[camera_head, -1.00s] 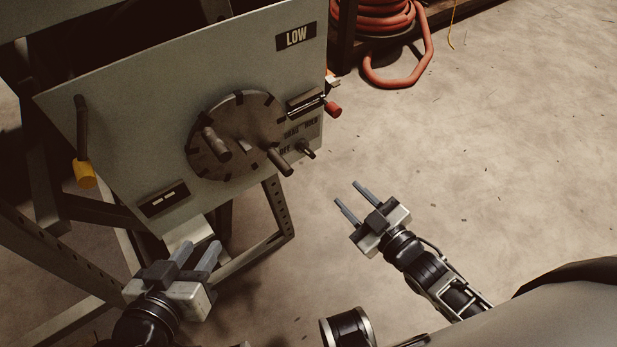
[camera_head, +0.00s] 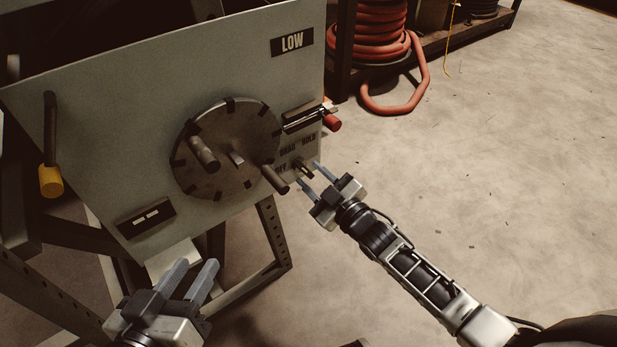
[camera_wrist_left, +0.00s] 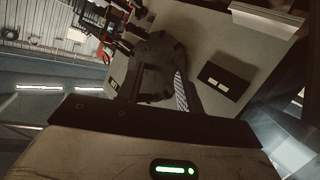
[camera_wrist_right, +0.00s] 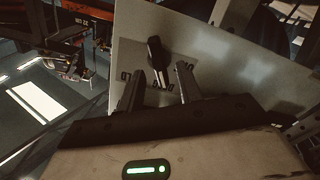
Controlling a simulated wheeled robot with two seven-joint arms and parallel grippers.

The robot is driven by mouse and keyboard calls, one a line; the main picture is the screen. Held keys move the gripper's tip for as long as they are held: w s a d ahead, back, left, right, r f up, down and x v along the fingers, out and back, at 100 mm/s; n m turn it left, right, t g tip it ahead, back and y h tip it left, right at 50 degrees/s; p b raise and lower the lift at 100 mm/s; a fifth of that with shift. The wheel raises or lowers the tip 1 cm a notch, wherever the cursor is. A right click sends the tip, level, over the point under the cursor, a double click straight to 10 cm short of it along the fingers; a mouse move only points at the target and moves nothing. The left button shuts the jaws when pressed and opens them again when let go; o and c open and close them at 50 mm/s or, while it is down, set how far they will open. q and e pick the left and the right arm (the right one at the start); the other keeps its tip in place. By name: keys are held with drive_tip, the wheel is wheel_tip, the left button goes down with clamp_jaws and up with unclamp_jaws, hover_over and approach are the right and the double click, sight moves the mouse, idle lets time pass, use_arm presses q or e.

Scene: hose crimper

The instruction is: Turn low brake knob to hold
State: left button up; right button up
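In the right wrist view the knob (camera_wrist_right: 156,58) stands out from the panel, just ahead of the fingers. My right gripper (camera_head: 310,177) is open, its fingertips close to the knob; contact cannot be told. My left gripper (camera_head: 194,268) is open and empty below the panel; its fingers also show in the left wrist view (camera_wrist_left: 155,88).
A round disc (camera_head: 226,125) with two protruding handles sits left of the knob. A red-tipped lever (camera_head: 331,123) is above it, and a yellow-tipped lever (camera_head: 50,181) hangs at the far left. A red hose coil (camera_head: 381,35) lies behind. The floor at right is clear.

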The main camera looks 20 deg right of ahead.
drive_tip(key=shift+x, duration=0.85)
drive_tip(key=shift+w, duration=0.2)
drive_tip(key=c, duration=0.6)
use_arm(q)
drive_tip(key=shift+w+d+r, duration=0.1)
drive_tip(key=shift+w+r, duration=0.1)
drive_tip(key=shift+r, duration=0.15)
